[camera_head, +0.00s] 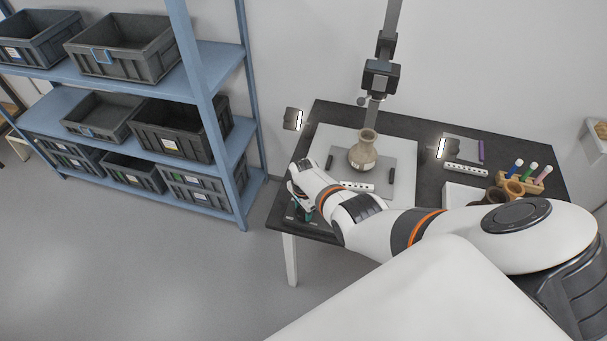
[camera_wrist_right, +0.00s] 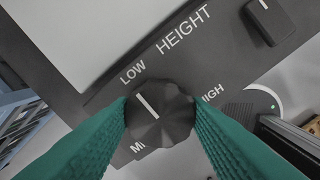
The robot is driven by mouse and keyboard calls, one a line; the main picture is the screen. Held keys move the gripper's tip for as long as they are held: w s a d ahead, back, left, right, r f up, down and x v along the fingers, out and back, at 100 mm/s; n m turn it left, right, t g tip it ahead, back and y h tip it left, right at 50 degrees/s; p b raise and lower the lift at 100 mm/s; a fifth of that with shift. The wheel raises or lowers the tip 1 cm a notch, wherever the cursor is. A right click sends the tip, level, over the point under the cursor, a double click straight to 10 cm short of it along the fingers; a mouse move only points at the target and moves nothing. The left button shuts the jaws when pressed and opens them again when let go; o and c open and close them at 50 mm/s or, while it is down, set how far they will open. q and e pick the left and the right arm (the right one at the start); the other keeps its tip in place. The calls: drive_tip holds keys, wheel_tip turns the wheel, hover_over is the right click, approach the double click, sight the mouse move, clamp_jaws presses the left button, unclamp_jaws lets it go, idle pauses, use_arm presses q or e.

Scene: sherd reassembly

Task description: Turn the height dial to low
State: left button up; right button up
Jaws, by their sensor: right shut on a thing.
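In the right wrist view the black, ribbed height dial (camera_wrist_right: 163,122) sits on a dark panel (camera_wrist_right: 95,93). The panel carries the word HEIGHT above the dial, with LOW at its upper left, HIGH at its right and a partly hidden MID below. The dial's white line points up and left, roughly towards LOW. The green fingers of my right gripper (camera_wrist_right: 160,114) are shut on the dial, one on each side. In the head view my right gripper (camera_head: 301,213) is at the table's front left corner, and the dial is hidden there. My left gripper is not in view.
A clay vase (camera_head: 364,152) stands on the grey board under a column. Small lamps (camera_head: 299,119) flank it. A rack with coloured tubes (camera_head: 521,178) is at the table's right. Blue shelving (camera_head: 219,60) with grey crates stands at the left, with clear floor before it.

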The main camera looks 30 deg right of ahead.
drive_tip(key=o, duration=1)
drive_tip(key=shift+c, duration=0.2)
drive_tip(key=shift+r, duration=0.15)
drive_tip(key=shift+r+p, duration=0.3)
wheel_tip(320, 180, up, 4)
drive_tip(key=shift+f+p, duration=0.2)
drive_tip(key=shift+p, duration=0.6)
wheel_tip(320, 180, up, 8)
drive_tip(key=shift+f, duration=0.15)
